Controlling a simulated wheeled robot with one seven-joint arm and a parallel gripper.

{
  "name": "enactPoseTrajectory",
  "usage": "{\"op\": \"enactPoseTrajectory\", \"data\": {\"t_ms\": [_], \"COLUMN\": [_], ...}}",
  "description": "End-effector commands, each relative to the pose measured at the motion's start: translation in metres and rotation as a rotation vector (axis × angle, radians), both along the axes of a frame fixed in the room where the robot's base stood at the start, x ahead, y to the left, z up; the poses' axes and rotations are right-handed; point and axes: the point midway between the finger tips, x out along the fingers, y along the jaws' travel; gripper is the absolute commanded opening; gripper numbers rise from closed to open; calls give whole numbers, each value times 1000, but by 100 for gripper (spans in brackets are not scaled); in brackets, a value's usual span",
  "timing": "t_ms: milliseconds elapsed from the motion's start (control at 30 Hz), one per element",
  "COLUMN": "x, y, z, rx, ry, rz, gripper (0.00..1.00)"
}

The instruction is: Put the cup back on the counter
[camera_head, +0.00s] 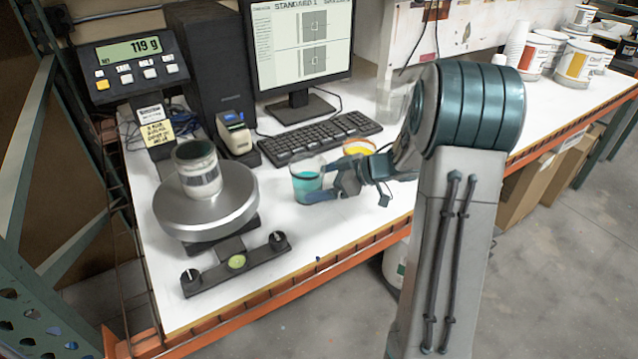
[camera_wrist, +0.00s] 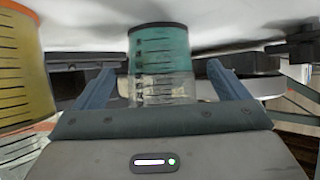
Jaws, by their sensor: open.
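The clear cup with teal liquid (camera_head: 307,184) is upright at the white counter (camera_head: 345,212), right of the scale. Its base looks to be on or very near the counter. My gripper (camera_head: 328,188) reaches in from the right, low over the counter. In the wrist view, which looks upside down, the graduated cup (camera_wrist: 160,58) is between the two spread fingers of my gripper (camera_wrist: 162,85). A gap shows between the cup and the right finger. The left finger is close to the cup, and I cannot tell whether it touches.
A cup with yellow contents (camera_head: 358,147) stands behind my gripper; it also shows at left in the wrist view (camera_wrist: 18,75). A scale (camera_head: 205,212) reading 119 g holds a labelled container (camera_head: 198,170). A keyboard (camera_head: 318,143) and monitor (camera_head: 300,50) are behind.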

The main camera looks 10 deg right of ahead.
Motion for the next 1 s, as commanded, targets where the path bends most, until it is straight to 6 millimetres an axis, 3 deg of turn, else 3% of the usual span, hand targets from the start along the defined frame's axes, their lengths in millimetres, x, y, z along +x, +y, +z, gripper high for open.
{"op": "enactPoseTrajectory", "data": {"t_ms": [300,600,767,1000], "x": [-32,-48,-33,4], "y": [-51,-76,-74,-76], "z": [35,52,66,119], "rx": [-1,-3,-48,-207], "ry": [-1,-4,-76,-272], "rz": [-4,-6,-83,-434], "gripper": [94,94,94,94]}}
